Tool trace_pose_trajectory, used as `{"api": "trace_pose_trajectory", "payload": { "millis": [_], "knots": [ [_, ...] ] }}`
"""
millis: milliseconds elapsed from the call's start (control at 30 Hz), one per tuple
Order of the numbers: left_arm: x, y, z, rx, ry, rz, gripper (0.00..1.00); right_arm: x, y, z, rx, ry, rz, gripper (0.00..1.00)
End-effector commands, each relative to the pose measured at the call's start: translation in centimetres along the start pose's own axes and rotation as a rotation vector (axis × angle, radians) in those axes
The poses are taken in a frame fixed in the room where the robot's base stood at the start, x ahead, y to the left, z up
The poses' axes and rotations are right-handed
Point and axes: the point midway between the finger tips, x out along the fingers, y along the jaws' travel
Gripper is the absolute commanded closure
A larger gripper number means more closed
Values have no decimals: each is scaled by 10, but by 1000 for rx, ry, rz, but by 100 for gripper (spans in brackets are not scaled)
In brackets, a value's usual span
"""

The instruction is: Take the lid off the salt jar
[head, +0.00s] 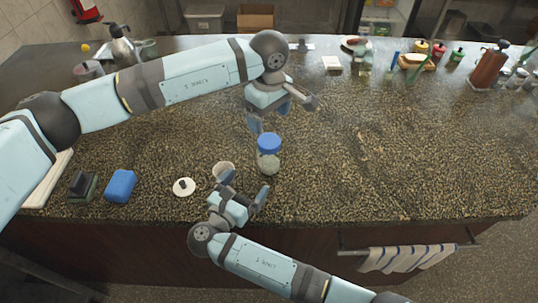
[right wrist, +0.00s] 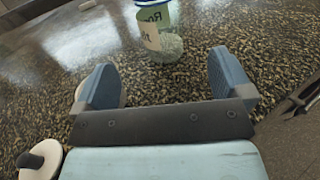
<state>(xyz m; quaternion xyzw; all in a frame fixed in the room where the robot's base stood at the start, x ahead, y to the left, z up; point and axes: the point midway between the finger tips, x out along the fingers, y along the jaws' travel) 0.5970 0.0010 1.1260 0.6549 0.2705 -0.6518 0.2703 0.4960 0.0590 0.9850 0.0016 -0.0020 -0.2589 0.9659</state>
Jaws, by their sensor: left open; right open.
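The salt jar (head: 268,164) is a clear, upright jar with pale contents and a blue lid (head: 268,142) on top. In the right wrist view the jar (right wrist: 152,22) stands beyond the fingers with a partly legible label, its top cut off. My left gripper (head: 284,113) is open and empty, above and behind the jar, apart from the lid. My right gripper (head: 245,186) is open and empty in front of the jar, low over the counter near its front edge. In the right wrist view its fingers (right wrist: 164,84) have nothing between them.
A small white pot (head: 223,167) stands left of the jar, partly behind my right gripper. A white disc with a dark knob (head: 184,187), a blue sponge (head: 120,185) and a dark block (head: 82,184) lie further left. The counter (head: 400,165) right of the jar is clear.

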Motion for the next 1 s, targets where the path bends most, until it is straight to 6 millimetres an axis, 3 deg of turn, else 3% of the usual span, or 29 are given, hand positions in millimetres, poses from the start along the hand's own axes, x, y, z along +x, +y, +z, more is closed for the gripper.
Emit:
{"api": "trace_pose_trajectory", "payload": {
  "millis": [300,500,700,1000],
  "knots": [
    [0,0,0,-1,-2,0,18,64,-1,0,-2,-2,-1,3],
    [0,0,0,0,-2,0,18,97,-1,0,-2,-1,-1,3],
    [0,0,0,-1,-3,0,18,114,0,-1,-2,1,0,3],
    [0,0,0,-1,-3,0,18,117,0,-1,-1,1,0,3]
  ]
}}
